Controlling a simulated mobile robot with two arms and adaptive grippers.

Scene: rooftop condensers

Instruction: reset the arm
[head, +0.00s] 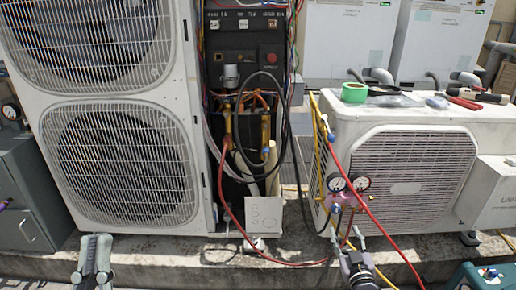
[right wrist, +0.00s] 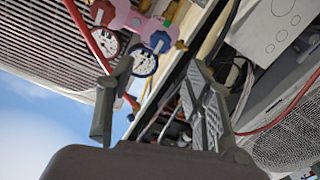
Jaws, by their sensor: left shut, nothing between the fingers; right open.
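My left gripper (head: 94,240) is at the lower left of the head view, in front of the large condenser's base. Its fingers are together and hold nothing. My right gripper (head: 347,236) is at the lower right of centre, just below the gauge manifold in the picture. In the right wrist view my right gripper (right wrist: 160,68) has its fingers apart, with nothing clearly held between them. The pink gauge manifold (right wrist: 138,20) with two round dials lies beyond the fingertips. Whether the gripper touches it or its hoses, I cannot tell.
A large two-fan condenser (head: 120,100) stands left, its wiring bay open. A white panel (head: 264,214) sits below the bay. A smaller condenser (head: 410,165) stands right, with green tape (head: 354,92) and tools on top. Red (head: 385,235) and yellow hoses hang near my right gripper.

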